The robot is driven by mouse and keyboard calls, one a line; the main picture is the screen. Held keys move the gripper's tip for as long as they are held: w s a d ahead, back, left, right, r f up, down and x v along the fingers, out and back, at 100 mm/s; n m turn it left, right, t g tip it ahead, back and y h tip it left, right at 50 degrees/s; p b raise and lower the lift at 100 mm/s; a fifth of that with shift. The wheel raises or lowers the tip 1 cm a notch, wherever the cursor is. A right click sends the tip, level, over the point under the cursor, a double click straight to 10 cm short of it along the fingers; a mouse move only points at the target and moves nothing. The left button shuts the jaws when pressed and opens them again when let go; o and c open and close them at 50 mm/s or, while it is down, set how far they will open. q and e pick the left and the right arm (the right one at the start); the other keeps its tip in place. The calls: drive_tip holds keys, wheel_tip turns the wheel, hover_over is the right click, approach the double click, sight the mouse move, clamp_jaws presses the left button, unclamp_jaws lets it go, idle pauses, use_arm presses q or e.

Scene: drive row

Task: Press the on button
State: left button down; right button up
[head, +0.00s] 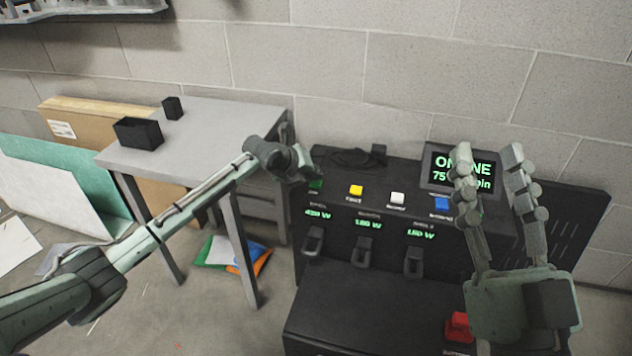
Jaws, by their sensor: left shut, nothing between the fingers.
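The black control console (345,285) stands against the wall with a row of buttons: green (316,184), yellow (356,190), white (398,198) and blue (441,204). Their small labels are too blurred to read surely, so I cannot tell which is marked on. My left gripper (311,170) is shut and empty, with its tips just above the green button and partly covering it. I cannot tell whether they touch. My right gripper (490,162) is open and empty, raised in front of the console's right side and its display screen (450,168), which shows green text.
A red button (459,326) sits low on the console beside my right gripper. Several dark levers (363,252) stand below the small readouts. A grey table (215,122) with two black boxes (138,133) stands at left, behind my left arm. The block wall closes the back.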

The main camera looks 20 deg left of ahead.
sight(314, 184)
use_arm(q)
drive_tip(key=shift+f, duration=0.45)
drive_tip(key=shift+r, duration=0.1)
idle(0.4)
drive_tip(key=shift+r+p, duration=0.8)
drive_tip(key=shift+p, duration=0.05)
wheel_tip(314, 184, up, 5)
drive_tip(key=p, duration=0.5)
drive_tip(key=shift+r, duration=0.1)
drive_tip(key=shift+s, duration=0.1)
idle(0.4)
